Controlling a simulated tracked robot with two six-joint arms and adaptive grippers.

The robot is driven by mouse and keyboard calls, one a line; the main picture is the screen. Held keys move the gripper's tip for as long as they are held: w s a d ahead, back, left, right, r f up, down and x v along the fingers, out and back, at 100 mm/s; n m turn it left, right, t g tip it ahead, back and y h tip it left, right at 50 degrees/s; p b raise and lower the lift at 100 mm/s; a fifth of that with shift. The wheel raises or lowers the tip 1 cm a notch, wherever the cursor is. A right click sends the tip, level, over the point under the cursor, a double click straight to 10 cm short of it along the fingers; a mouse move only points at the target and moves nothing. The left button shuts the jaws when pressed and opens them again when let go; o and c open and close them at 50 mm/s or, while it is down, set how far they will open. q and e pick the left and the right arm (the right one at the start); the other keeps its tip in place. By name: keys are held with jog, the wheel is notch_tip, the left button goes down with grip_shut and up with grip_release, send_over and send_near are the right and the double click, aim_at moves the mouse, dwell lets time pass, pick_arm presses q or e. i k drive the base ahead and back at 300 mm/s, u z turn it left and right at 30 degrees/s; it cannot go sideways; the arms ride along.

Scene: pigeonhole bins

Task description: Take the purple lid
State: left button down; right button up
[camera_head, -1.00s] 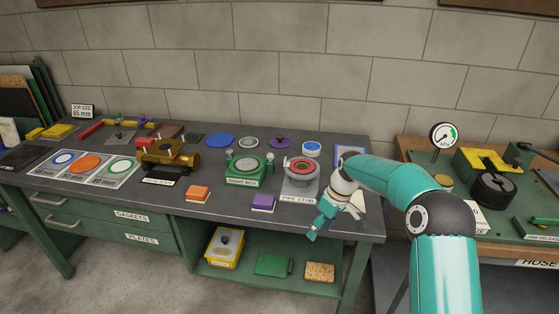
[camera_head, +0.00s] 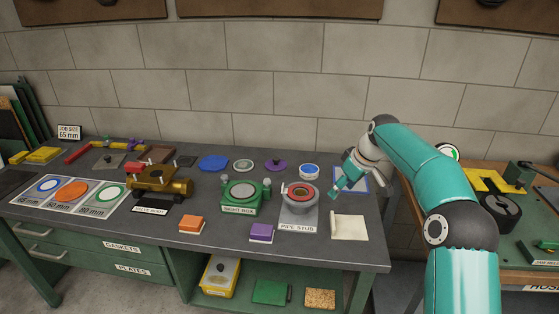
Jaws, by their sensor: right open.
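The purple lid (camera_head: 276,166) is a round disc with a small dark knob, lying flat at the back of the grey bench, between a grey-white ring and a blue-and-white round tub. My right gripper (camera_head: 333,195) is above the bench to the right of the pipe stub, in front of and to the right of the lid and apart from it. It is open, and I see nothing in it. My left gripper is not in view.
The pipe stub (camera_head: 299,211) with its red ring and the green sight box (camera_head: 240,192) stand in front of the lid. A blue disc (camera_head: 214,162), grey-white ring (camera_head: 243,165) and round tub (camera_head: 309,172) lie nearby. A purple block (camera_head: 261,232) sits at the front edge.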

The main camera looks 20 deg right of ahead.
aim_at(275, 164)
jog(key=u, duration=0.05)
jog(key=i, duration=1.25)
